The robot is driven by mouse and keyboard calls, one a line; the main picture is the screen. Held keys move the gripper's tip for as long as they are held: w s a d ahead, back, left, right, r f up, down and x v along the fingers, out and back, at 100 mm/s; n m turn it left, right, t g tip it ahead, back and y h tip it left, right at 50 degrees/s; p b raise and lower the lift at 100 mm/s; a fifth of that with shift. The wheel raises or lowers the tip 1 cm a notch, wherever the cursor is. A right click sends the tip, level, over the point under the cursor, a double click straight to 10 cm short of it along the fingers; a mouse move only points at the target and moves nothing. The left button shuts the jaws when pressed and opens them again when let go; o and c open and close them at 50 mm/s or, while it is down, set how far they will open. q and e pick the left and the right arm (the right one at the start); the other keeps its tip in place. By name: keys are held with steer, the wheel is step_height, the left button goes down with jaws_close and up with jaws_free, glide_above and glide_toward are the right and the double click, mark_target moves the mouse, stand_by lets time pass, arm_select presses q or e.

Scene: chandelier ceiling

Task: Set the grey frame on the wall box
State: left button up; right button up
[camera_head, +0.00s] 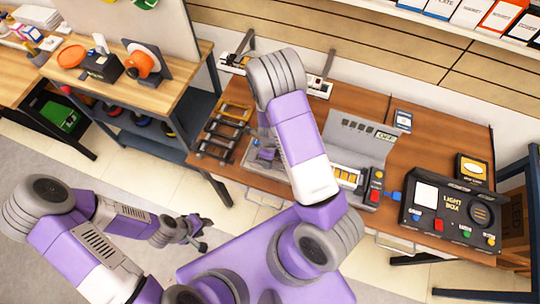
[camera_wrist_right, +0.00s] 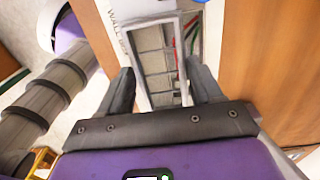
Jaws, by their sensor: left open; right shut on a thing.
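My right gripper (camera_wrist_right: 161,72) is shut on the grey frame (camera_wrist_right: 140,78), with one finger at each long side. The wall box (camera_wrist_right: 128,14) is a pale panel with a partly covered label, seen past the frame in the right wrist view. Through the frame's opening I see a grey interior with red and green wires. I cannot tell whether the frame touches the box. In the head view my right forearm hides most of this spot. My left gripper (camera_head: 192,236) is open and empty, low over the floor, away from the workbench.
On the brown workbench (camera_head: 440,135), dark frame-like parts (camera_head: 222,132) lie left of my right gripper. A grey device with a lid (camera_head: 358,140) and a black light box (camera_head: 450,212) stand to the right. A second wooden bench (camera_head: 176,92) with orange items stands at the left.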

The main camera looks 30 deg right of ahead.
steer(key=shift+f, duration=0.15)
stand_by(0.3)
steer(key=shift+f+b, duration=0.45)
steer(key=shift+f, duration=0.1)
stand_by(0.4)
steer(key=o, duration=1.1)
step_height(320, 180, up, 6)
steer(key=p, duration=0.6)
